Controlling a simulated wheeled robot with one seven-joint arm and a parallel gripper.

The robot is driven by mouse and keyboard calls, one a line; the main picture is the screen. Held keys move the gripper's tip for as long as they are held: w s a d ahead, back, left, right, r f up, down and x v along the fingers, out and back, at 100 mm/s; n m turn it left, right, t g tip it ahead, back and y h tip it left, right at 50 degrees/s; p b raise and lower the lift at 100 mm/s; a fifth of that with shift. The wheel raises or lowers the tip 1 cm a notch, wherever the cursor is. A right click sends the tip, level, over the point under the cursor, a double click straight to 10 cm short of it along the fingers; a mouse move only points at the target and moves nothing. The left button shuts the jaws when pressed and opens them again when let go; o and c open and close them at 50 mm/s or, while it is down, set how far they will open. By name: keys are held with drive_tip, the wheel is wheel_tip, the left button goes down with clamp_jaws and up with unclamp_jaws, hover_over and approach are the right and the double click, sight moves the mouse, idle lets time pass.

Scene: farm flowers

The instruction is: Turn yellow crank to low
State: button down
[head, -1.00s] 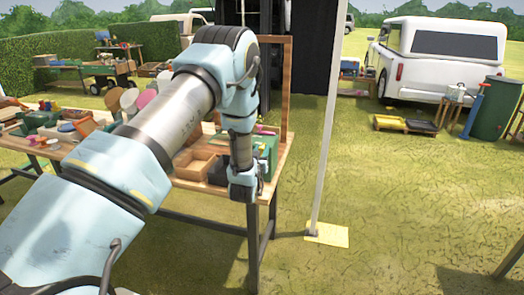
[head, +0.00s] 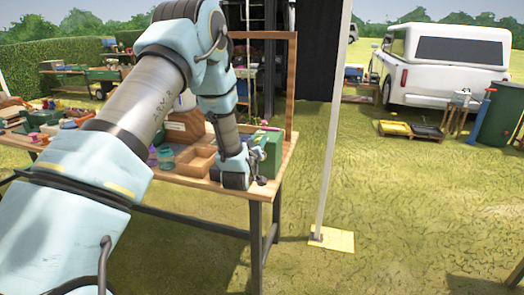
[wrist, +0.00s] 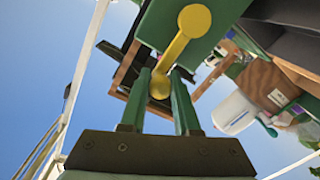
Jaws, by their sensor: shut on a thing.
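The yellow crank (wrist: 176,50) is on the face of a green box (wrist: 152,22) in the wrist view. Its round hub is at the upper right and its arm slants down to the left, ending in a round knob. My gripper (wrist: 161,88) has its two green fingers on either side of the knob end and is shut on the crank. In the head view the green box (head: 270,148) stands at the right end of the wooden table, with my gripper (head: 257,174) against its near side. The crank is too small to make out there.
An open wooden tray (head: 197,162) and a teal jar (head: 166,158) stand on the table (head: 200,186) left of my gripper. A wooden post (head: 291,85) rises behind the box.

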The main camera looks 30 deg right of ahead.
drive_tip(key=shift+f, duration=0.1)
drive_tip(key=c, duration=0.7)
unclamp_jaws()
drive_tip(key=shift+o, duration=0.2)
drive_tip(key=b+v, duration=0.4)
drive_tip(key=v, duration=0.7)
drive_tip(key=shift+w, duration=0.1)
